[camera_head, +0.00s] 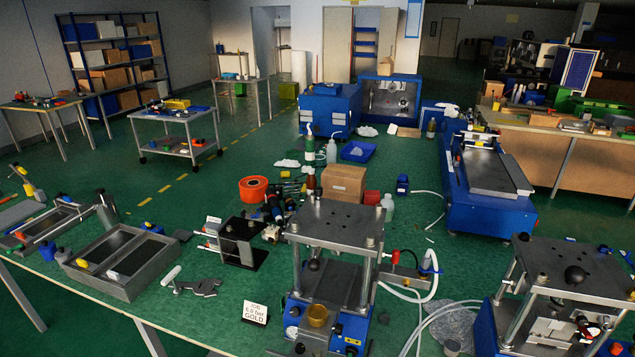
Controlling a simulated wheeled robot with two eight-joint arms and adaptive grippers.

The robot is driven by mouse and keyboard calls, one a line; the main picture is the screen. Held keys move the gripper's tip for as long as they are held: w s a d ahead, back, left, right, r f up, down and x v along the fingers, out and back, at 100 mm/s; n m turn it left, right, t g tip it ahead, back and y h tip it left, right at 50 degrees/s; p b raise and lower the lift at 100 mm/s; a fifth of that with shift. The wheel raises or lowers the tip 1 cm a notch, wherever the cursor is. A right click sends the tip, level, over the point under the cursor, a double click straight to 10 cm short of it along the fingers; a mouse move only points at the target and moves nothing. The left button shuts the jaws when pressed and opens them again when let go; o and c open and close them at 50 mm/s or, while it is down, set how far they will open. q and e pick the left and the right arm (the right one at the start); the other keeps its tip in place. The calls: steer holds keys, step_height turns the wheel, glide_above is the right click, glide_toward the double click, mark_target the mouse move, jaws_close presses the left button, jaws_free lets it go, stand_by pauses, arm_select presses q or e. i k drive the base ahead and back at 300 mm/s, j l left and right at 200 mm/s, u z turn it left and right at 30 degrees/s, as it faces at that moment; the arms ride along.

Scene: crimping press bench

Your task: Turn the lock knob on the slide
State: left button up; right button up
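A crimping press (335,240) with a steel top plate, steel columns and a blue base stands at the centre front of the bench. A dark ball knob (314,264) shows between its columns, over a flat grey plate (330,284) that looks like the slide. A round gold-coloured part (317,315) sits at the front of the base. A second press (570,265) stands at the lower right, with a black ball knob (574,274) on its top. I cannot tell for certain which part is the lock knob. Neither of my grippers is in view.
A small sign (256,312) stands left of the centre press. A grey two-part tray (122,262), a metal tool (200,286) and a cardboard box (343,183) are on the green bench. Pale hoses (420,300) run between the presses. Some green surface around the tool is clear.

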mark_target(339, 328)
steer(key=i+l+z, duration=0.1)
steer(key=k+l, duration=0.1)
steer(key=l, duration=0.3)
steer(key=k+l, duration=0.1)
steer(key=l, duration=0.3)
steer(key=l+u, duration=0.1)
steer(key=l, duration=0.25)
steer(key=k+l, duration=0.15)
steer(key=l, duration=0.25)
steer(key=k+l, duration=0.1)
steer(key=l, duration=0.3)
steer(key=j, duration=0.35)
steer(key=i+j, duration=0.15)
steer(key=j, duration=0.2)
steer(key=u, duration=0.05)
